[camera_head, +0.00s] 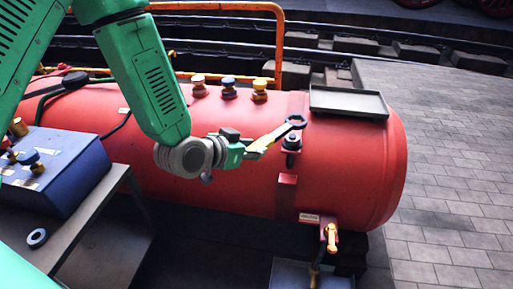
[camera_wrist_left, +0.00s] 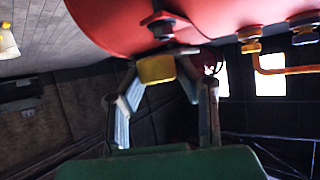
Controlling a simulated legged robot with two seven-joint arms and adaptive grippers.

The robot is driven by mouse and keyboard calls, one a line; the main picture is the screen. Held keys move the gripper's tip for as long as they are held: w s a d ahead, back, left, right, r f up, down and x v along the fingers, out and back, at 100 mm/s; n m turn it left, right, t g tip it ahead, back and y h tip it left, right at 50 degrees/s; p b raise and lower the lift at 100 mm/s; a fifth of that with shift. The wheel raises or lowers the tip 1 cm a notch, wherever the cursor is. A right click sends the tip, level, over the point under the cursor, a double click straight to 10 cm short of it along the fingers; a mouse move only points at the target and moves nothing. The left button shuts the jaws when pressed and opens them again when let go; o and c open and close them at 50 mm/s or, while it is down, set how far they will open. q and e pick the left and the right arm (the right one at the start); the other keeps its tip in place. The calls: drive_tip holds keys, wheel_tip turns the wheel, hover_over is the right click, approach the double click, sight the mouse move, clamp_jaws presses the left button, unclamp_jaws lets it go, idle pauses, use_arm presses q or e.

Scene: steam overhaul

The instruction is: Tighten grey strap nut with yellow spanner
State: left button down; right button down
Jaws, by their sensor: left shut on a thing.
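The yellow spanner (camera_head: 265,141) is held by its handle in my left gripper (camera_head: 250,150), which is shut on it. Its dark ring end (camera_head: 297,121) points right and up, over the red tank. The grey strap nut (camera_head: 291,141) sits on the red strap around the tank, just below the ring in the picture. The ring looks apart from the nut, but its height above it is hard to judge. In the left wrist view, the yellow handle (camera_wrist_left: 157,69) shows between my left fingers (camera_wrist_left: 163,92). My right gripper is out of view.
The red tank (camera_head: 235,165) carries a grey tray (camera_head: 348,101) on top and several capped fittings (camera_head: 229,87). A blue box (camera_head: 60,170) and a loose ring (camera_head: 37,238) are on the bench at left. A brass valve (camera_head: 331,238) sticks out low. An orange rail (camera_head: 280,45) stands behind.

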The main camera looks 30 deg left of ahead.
use_arm(q)
drive_tip(key=f+b, duration=0.1)
drive_tip(key=f, duration=0.1)
drive_tip(key=shift+a+f+b, duration=0.3)
drive_tip(key=shift+a+b, duration=0.05)
drive_tip(key=shift+b, duration=0.05)
drive_tip(key=shift+w+a, duration=0.1)
drive_tip(key=shift+a, duration=0.1)
drive_tip(key=shift+d, duration=0.35)
drive_tip(key=shift+d+f, duration=0.1)
drive_tip(key=shift+f, duration=0.1)
drive_tip(key=shift+a+f+b, duration=0.25)
drive_tip(key=shift+f+b, duration=0.25)
drive_tip(key=shift+f, duration=0.1)
drive_tip(key=shift+d, duration=0.15)
drive_tip(key=shift+f, duration=0.15)
